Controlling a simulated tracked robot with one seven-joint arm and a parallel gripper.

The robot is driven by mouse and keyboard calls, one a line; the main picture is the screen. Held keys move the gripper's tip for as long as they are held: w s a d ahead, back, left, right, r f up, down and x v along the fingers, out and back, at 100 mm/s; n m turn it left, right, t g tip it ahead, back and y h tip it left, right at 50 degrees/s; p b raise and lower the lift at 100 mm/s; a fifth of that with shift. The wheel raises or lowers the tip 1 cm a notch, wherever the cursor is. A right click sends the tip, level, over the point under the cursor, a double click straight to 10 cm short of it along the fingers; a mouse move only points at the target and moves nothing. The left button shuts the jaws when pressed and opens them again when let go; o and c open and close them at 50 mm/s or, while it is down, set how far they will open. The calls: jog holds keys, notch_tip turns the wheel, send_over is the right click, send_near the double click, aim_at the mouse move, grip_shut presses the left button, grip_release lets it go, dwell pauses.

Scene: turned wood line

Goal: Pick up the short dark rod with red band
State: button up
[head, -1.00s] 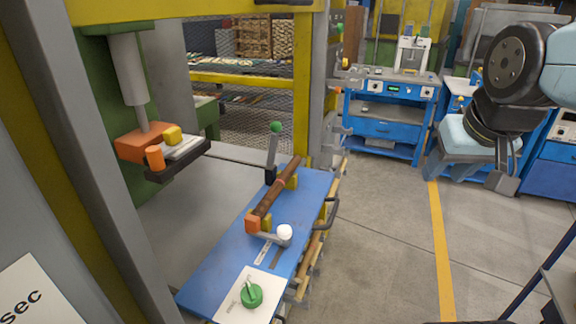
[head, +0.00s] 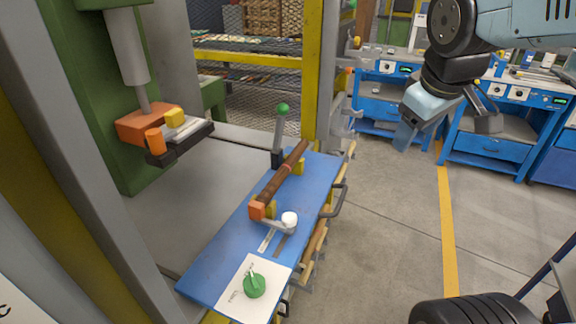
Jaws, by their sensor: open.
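A dark brown rod (head: 280,180) lies at a slant above the blue bench top (head: 225,255). Its near end meets an orange block (head: 257,211) and its far part rests by a yellow support (head: 299,167). A faint reddish band shows around its middle. My gripper (head: 446,128) is at the upper right, open and empty, over the open floor. It is well apart from the rod and to its right.
A lever with a green knob (head: 282,109) stands just left of the rod. A white-knobbed clamp handle (head: 289,219) and a green dial (head: 254,284) are nearer. A yellow post (head: 313,75) rises behind. Blue workbenches (head: 488,150) stand at the back right.

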jog(key=w+a+f+n, duration=0.2)
jog(key=w+a+n, duration=0.5)
jog(key=a+n, duration=0.4)
jog(key=n+h, duration=0.1)
jog(key=n, duration=1.3)
send_near(284, 166)
jog(key=shift+g, duration=0.3)
jog(key=x, duration=0.4)
jog(key=shift+d+f, duration=0.15)
jog(key=shift+d, duration=0.1)
jog(key=shift+w+a+x, duration=0.1)
jog(key=shift+w+x, duration=0.05)
jog(key=shift+x, duration=1.2)
jog(key=shift+w+a+x, duration=0.1)
jog(key=shift+w+x, duration=0.1)
jog(key=shift+x, duration=1.2)
grip_shut()
